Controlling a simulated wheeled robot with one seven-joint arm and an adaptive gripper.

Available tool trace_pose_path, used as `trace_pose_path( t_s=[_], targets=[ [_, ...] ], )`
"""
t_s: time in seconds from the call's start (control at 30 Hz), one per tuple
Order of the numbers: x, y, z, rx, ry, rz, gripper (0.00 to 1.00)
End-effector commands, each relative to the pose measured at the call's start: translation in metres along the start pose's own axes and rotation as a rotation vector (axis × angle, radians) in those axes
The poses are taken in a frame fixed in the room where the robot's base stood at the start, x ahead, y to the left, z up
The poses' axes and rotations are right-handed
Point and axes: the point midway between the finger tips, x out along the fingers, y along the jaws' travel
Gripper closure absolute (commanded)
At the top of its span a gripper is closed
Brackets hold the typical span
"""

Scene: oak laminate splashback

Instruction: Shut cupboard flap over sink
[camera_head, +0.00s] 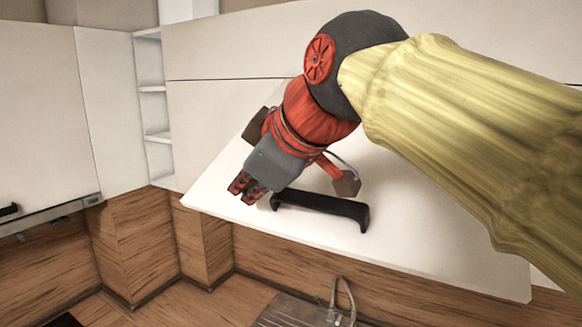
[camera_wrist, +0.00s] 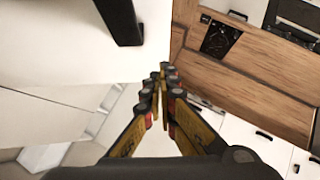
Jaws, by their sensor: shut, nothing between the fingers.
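The white cupboard flap (camera_head: 440,245) in the head view is tilted out from the cupboard front above the sink, its lower edge standing away from the wall. Its black bar handle (camera_head: 322,205) is near the lower edge. My gripper (camera_head: 242,190) is shut and empty, just left of the handle and in front of the flap's lower left part. I cannot tell whether it touches the flap. In the wrist view my shut fingers (camera_wrist: 165,85) are beside the flap's edge, with the flap (camera_wrist: 70,60) at left and the handle (camera_wrist: 122,18) above left.
The sink (camera_head: 290,312) with its tap (camera_head: 342,300) lies below the flap. Open white shelves (camera_head: 152,105) and another cupboard (camera_head: 45,110) stand at the left. The wooden splashback (camera_head: 270,255) runs behind. The wrist view shows the wooden counter (camera_wrist: 250,75) and lower cabinets (camera_wrist: 255,140).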

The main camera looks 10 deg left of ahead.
Motion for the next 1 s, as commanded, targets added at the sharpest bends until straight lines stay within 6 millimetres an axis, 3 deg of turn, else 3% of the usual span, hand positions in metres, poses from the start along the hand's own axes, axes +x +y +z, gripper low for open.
trace_pose_path(
  t_s=[0.3, 1.0],
  targets=[
    [0.026, 0.000, 0.025, 0.001, 0.000, 0.000, 1.00],
    [0.039, -0.003, 0.038, -0.014, -0.001, 0.014, 1.00]
  ],
)
